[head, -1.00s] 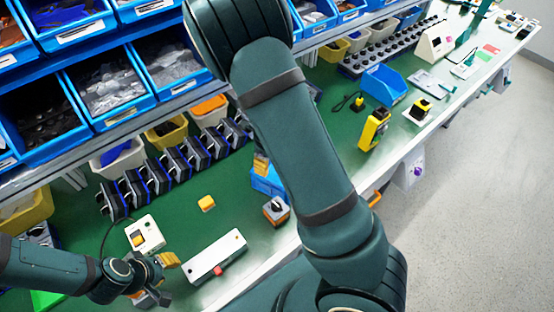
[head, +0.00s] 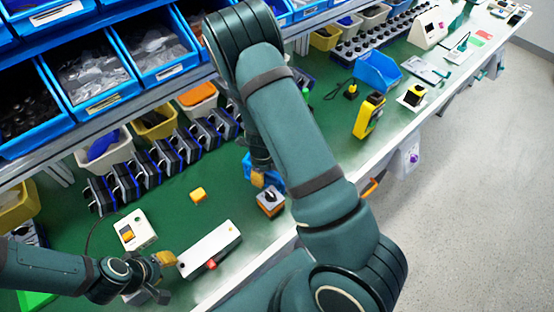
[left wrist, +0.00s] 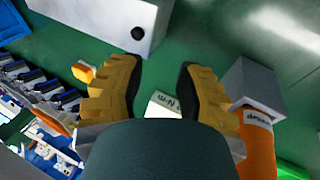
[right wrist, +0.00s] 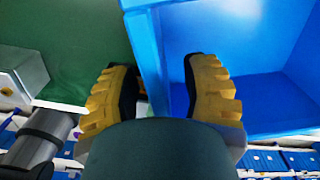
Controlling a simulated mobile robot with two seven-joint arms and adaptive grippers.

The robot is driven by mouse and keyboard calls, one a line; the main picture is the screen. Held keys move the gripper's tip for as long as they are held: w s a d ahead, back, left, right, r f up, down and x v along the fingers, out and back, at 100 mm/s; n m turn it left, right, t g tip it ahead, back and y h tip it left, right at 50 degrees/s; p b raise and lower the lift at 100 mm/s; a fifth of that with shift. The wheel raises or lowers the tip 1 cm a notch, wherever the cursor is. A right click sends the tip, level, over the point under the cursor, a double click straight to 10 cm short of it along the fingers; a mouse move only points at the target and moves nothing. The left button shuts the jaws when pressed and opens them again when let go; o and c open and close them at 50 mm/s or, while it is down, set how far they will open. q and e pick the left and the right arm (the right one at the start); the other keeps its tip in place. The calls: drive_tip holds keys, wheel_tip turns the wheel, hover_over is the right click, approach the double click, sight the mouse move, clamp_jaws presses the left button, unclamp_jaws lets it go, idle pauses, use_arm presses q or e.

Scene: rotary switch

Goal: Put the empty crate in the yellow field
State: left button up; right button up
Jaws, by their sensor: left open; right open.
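A blue crate (head: 275,178) stands on the green bench, partly hidden behind my right arm in the head view. In the right wrist view the blue crate (right wrist: 262,85) looks empty in its visible part. My right gripper (right wrist: 160,85) is open, with one finger on each side of the crate's wall; I cannot tell whether they touch it. In the head view its yellow fingertip (head: 257,180) shows at the crate. My left gripper (left wrist: 158,85) is open and empty, above the bench near a white box (left wrist: 105,25). I cannot make out a yellow field.
An orange-based rotary switch (head: 270,202) stands close in front of the crate. A yellow block (head: 198,195) and a white control box (head: 135,232) lie to its left. Another blue bin (head: 378,72) stands farther right. Shelves with blue bins (head: 80,75) overhang the bench's back.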

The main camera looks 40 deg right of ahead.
drive_tip(key=shift+f, duration=0.15)
clamp_jaws()
idle(0.4)
